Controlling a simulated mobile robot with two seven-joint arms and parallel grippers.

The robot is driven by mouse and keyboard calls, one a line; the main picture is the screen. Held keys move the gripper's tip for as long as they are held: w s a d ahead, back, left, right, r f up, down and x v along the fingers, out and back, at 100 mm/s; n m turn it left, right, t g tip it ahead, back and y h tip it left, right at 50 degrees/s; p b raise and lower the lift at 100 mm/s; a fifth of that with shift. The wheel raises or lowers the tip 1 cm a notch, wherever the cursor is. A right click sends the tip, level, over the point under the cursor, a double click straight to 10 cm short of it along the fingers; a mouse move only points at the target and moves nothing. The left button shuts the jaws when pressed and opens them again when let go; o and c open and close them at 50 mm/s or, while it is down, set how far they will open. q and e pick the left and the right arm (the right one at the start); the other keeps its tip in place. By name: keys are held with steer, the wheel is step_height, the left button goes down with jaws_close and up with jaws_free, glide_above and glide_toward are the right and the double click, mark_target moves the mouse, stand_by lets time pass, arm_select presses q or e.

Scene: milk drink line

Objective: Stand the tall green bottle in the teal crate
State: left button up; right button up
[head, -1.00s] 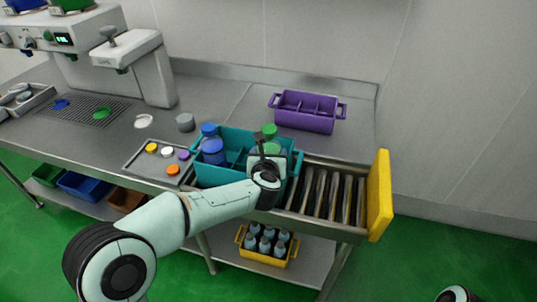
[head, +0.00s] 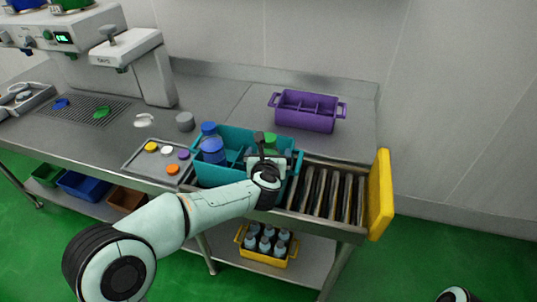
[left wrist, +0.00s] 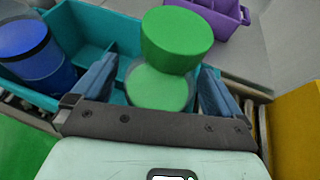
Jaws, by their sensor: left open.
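The tall green bottle stands in the right part of the teal crate (head: 216,178); its green cap (head: 270,140) shows behind my gripper. In the left wrist view its green cap (left wrist: 177,42) and pale green body (left wrist: 158,90) rise between my fingers. My left gripper (head: 262,152) is open around the bottle, with one blue-grey finger on each side in the left wrist view (left wrist: 155,92). Gaps show between fingers and bottle. The bottle's base is hidden. My right gripper is not in view.
A roller conveyor (head: 325,193) with a yellow end plate (head: 380,195) lies to the right. A purple crate (head: 305,115) stands behind. A tray of coloured caps (head: 160,158) is at left.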

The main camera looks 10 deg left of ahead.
arm_select(q)
steer(key=shift+r+p, duration=0.45)
steer(key=shift+r, duration=0.3)
steer(key=b+v, duration=0.1)
steer(key=v, duration=1)
steer(key=shift+s+b, duration=0.35)
steer(key=shift+s, duration=0.1)
steer(key=shift+d+f, duration=0.1)
steer(key=shift+f, duration=0.05)
